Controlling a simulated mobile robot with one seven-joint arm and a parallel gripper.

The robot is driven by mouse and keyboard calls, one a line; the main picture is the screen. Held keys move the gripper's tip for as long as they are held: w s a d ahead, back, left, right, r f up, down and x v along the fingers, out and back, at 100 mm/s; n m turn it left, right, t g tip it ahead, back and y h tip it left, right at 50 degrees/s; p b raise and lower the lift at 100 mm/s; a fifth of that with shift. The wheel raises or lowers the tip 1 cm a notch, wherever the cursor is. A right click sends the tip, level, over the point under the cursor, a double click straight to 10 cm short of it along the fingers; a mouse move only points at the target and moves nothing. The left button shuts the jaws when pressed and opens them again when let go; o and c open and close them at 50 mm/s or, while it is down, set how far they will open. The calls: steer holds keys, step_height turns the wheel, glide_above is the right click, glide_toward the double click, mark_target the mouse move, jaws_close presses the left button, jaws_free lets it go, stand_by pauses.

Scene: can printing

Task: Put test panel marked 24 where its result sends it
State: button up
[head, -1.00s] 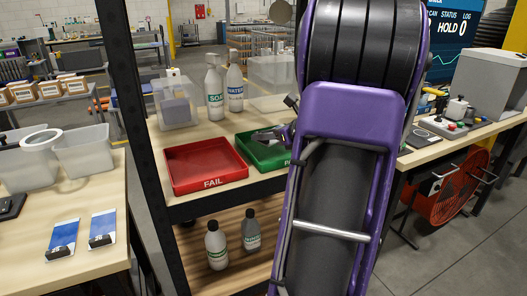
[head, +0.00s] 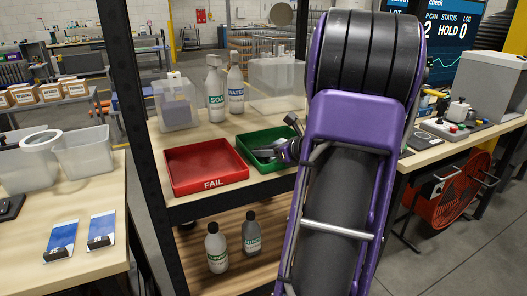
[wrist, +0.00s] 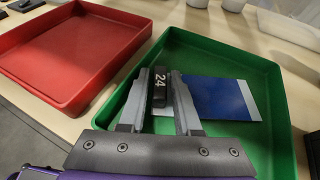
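Test panel 24 has a black grip block (wrist: 160,88) marked 24 and a blue and white plate (wrist: 215,97). In the wrist view the plate is over the green tray (wrist: 268,130), low inside its walls; I cannot tell if it touches the floor. My gripper (wrist: 161,80) has its two fingers close on either side of the block and appears shut on it. In the head view my gripper (head: 286,150) is at the green tray (head: 252,137), partly hidden by my arm. The red tray (head: 205,168), marked FAIL, stands left of it and is empty.
Soap (head: 215,90) and water (head: 236,85) bottles and clear bins stand behind the trays. Two other panels (head: 62,238) lie on the left table. A screen (head: 445,40) at the right partly shows HOLD. A dark shelf post (head: 140,150) stands left of the trays.

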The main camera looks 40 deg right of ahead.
steer(key=shift+r, duration=0.15)
steer(key=shift+s+r, duration=0.15)
steer(key=shift+s, duration=0.15)
steer(key=a+p+v, duration=0.1)
steer(key=v, duration=1)
steer(key=shift+s+d, duration=0.2)
steer(key=shift+d, duration=0.3)
